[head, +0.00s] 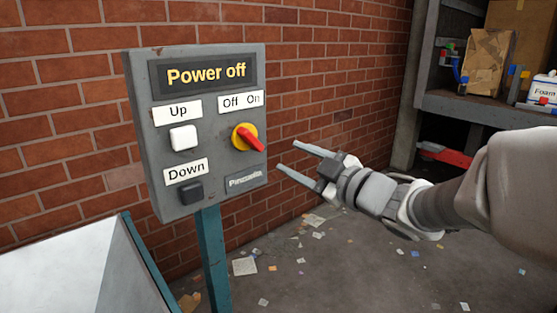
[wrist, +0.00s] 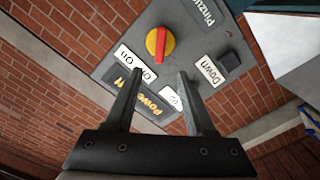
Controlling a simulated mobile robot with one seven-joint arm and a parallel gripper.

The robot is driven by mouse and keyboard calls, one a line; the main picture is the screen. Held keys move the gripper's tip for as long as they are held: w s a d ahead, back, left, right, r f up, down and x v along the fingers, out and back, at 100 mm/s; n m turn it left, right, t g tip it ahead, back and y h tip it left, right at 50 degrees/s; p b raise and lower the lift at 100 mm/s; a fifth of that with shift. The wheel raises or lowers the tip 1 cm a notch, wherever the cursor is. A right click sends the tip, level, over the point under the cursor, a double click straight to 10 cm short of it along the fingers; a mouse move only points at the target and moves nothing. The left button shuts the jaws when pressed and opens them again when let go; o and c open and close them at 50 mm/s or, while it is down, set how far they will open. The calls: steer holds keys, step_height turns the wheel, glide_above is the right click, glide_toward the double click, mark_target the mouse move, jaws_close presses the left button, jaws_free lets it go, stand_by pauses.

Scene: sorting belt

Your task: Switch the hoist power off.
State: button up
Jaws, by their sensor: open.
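A grey control box (head: 220,65) stands on a teal post. Its display (head: 205,75) reads "Power off". A rotary switch with a red handle (head: 248,138) on a yellow disc sits under an "Off On" label (head: 241,101); the handle slants down to the right. The switch (wrist: 160,42) also shows in the wrist view, ahead of the fingertips. My gripper (head: 288,155) is open and empty, right of the switch and apart from it. In the wrist view my gripper (wrist: 160,73) shows its fingers spread, partly covering the labels and the box face.
A white "Up" button (head: 183,137) and a dark "Down" button (head: 189,191) sit left of the switch. A brick wall (head: 330,60) is behind the box. A pale slanted surface (head: 80,270) is at lower left. A loaded shelf (head: 480,103) stands at right. Scraps litter the floor.

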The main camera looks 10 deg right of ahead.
steer(key=shift+v, duration=1.85)
